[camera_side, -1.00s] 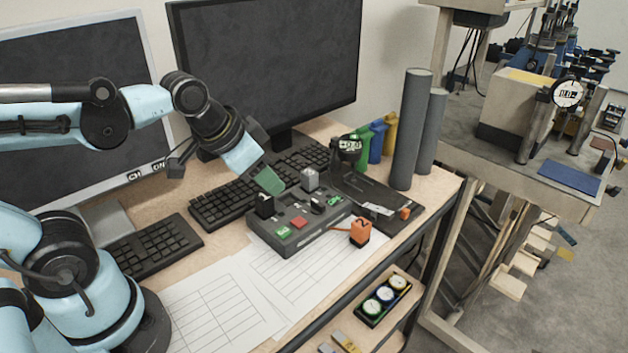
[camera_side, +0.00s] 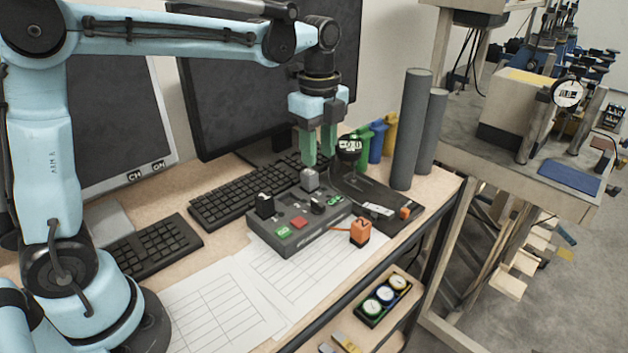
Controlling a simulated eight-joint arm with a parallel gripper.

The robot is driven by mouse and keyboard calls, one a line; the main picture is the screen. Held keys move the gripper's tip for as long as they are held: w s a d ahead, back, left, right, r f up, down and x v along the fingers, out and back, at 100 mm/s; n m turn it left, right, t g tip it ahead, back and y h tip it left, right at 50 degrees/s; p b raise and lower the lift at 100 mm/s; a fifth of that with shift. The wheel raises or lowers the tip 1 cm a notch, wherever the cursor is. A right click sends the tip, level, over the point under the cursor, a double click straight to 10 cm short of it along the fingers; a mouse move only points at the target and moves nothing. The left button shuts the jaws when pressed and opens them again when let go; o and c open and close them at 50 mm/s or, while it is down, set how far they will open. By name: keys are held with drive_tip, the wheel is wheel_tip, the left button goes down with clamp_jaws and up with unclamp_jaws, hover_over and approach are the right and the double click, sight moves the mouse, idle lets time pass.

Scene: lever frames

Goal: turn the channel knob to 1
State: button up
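A dark grey control box (camera_side: 301,248) lies on the desk. On top it has a grey knob (camera_side: 310,180) at the back, a black knob (camera_side: 264,204) at the left, a smaller black knob (camera_side: 318,204) at the right, a red button (camera_side: 299,223) and green buttons. Labels are too small to read, so I cannot tell which knob is the channel knob. My gripper (camera_side: 319,157) points straight down over the back of the box, close above the grey knob. Its two green fingers are apart with nothing between them. Whether they touch the knob is unclear.
A black stand with a round gauge (camera_side: 349,148) is close right of my gripper. Dark monitors and a keyboard (camera_side: 236,203) are behind and left. An orange block (camera_side: 360,231) stands at the box's right front. Paper sheets (camera_side: 220,305) cover the desk in front.

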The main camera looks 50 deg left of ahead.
sight(318, 203)
wheel_tip(318, 203, down, 12)
drive_tip(key=shift+r, duration=0.15)
idle(0.4)
clamp_jaws()
